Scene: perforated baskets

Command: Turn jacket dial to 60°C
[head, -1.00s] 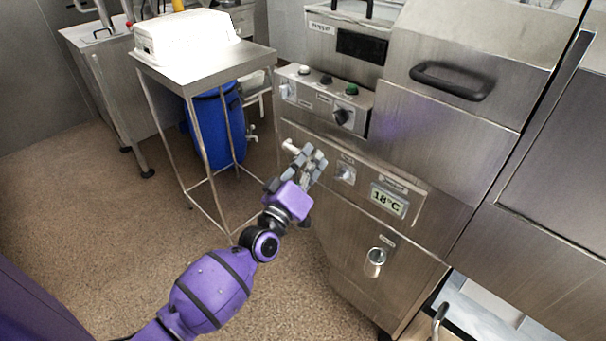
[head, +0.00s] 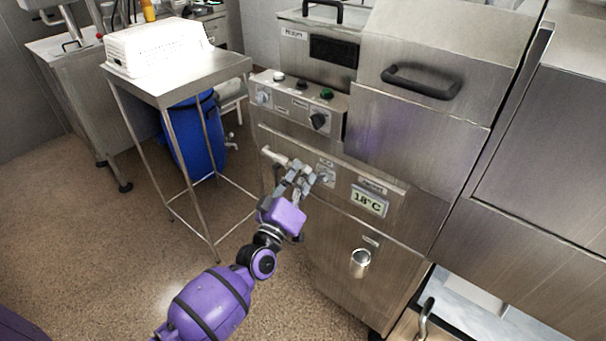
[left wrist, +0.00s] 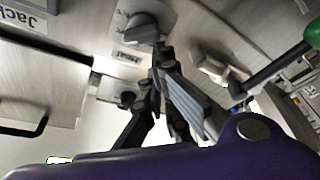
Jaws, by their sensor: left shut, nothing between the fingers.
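The dial (head: 325,175) is a grey knob on the machine's lower front panel. It lies just left of the temperature display (head: 370,201), which reads 18°C. My left gripper (head: 302,176) is shut and empty, with its fingers just left of the dial. In the left wrist view a grey knob (left wrist: 142,28) on a light plate stands just beyond the fingertips (left wrist: 157,58). I cannot tell whether they touch it. Part of a label starting "Jack" (left wrist: 18,18) shows at the upper left. The dial's setting is too small to read. My right gripper is out of view.
A pipe stub (head: 273,155) juts from the panel left of my gripper. An upper control box (head: 290,108) carries knobs and a green button. A tap-like fitting (head: 360,262) sticks out below the display. A steel stand (head: 175,85) is to the left, with open floor in front.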

